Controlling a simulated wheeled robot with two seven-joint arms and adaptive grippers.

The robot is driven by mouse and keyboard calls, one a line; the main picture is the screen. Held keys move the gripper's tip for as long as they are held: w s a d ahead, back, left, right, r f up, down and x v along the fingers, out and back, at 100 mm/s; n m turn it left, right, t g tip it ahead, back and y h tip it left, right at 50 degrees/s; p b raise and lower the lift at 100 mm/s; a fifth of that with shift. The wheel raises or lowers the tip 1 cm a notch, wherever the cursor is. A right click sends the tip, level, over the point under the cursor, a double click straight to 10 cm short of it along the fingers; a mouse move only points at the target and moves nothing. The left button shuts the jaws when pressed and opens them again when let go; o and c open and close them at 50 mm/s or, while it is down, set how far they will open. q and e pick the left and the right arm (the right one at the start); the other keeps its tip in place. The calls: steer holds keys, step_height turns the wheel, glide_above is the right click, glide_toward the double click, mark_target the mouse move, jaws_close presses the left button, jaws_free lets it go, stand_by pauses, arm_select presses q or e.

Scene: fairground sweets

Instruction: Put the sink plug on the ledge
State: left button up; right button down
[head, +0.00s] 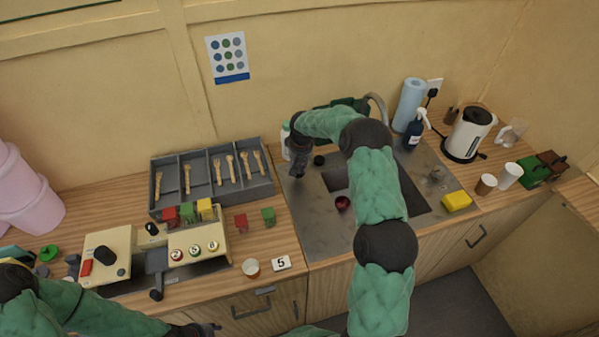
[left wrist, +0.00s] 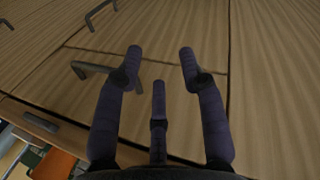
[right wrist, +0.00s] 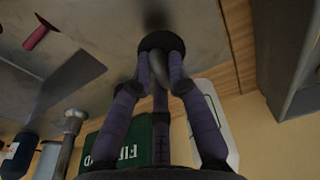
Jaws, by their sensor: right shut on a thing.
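My right gripper (head: 297,176) is low over the steel sink top, left of the basin. In the right wrist view its fingers (right wrist: 160,60) are shut on the sink plug, a dark round disc (right wrist: 158,40) with a grey stem. The plug is close to the steel surface; I cannot tell whether it touches. The ledge seems to be the steel strip (head: 300,205) beside the basin (head: 385,195), but no mark confirms it. My left gripper (left wrist: 160,65) is open and empty in front of the wooden cupboard doors; in the head view it is at the bottom edge.
A white bottle (head: 285,141) stands just behind the right gripper. A red object (head: 342,203) lies by the basin's front left. A grey cutlery tray (head: 165,207) and cream machine (head: 107,250) fill the left counter.

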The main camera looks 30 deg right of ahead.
mark_target(299, 172)
steer(key=shift+f, duration=1.4)
steer(key=shift+f, duration=0.2)
steer(key=c, duration=1.2)
jaws_free()
steer(key=r, duration=0.4)
steer(key=s+r, duration=0.1)
steer(key=r, duration=0.7)
steer(key=shift+s+a+r, duration=0.15)
steer(key=shift+s, duration=0.15)
